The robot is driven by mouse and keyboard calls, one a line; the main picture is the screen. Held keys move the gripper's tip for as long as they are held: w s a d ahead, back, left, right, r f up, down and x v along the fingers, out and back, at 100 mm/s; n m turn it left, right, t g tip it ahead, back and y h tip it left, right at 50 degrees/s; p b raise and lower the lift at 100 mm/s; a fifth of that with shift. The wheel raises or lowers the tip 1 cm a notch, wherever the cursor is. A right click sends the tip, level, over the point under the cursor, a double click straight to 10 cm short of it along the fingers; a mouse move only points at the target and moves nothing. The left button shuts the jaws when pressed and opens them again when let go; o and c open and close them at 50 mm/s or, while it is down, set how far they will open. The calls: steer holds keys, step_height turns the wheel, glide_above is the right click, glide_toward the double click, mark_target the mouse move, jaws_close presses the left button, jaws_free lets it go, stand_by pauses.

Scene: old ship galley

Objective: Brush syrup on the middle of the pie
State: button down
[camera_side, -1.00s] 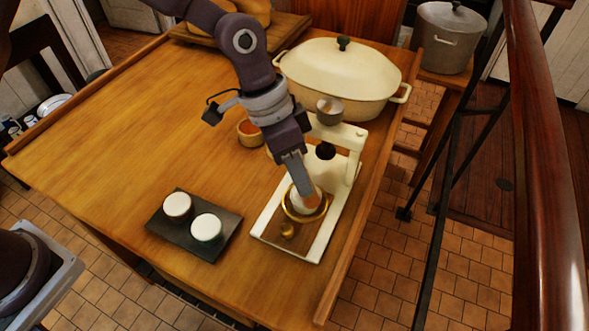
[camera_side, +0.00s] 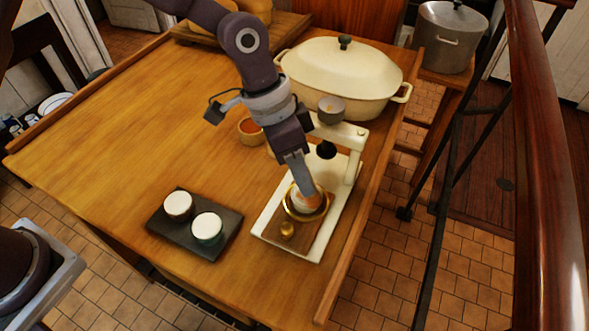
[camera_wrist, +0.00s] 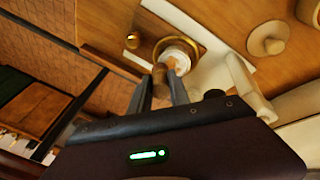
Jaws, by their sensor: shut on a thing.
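My gripper (camera_side: 303,182) points down over the gold ring (camera_side: 323,207) on the wooden block of a white stand. It also shows in the wrist view (camera_wrist: 168,92), with its fingers shut on a short tan piece (camera_wrist: 158,75), which looks like the brush handle. The brush's tip is hard to make out. Inside the ring, a pale round thing with an orange patch, seemingly the pie (camera_wrist: 178,54), shows partly behind the fingers and the held piece. Whether the brush touches it I cannot tell. A small bowl of orange-brown liquid, perhaps syrup (camera_side: 250,129), stands behind my gripper.
The white stand (camera_side: 272,226) has an upright arm holding a grey cup (camera_side: 331,107). A dark tray (camera_side: 180,239) with two white-topped cups lies to the left. A large cream pot (camera_side: 338,75) stands behind. The table's left half is clear; its raised right edge is close.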

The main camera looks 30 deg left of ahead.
steer(key=shift+a, duration=0.65)
steer(key=shift+d, duration=0.4)
steer(key=shift+d+r, duration=0.2)
steer(key=shift+r, duration=0.45)
steer(key=shift+d+r, duration=0.15)
steer(key=shift+r, duration=3.3)
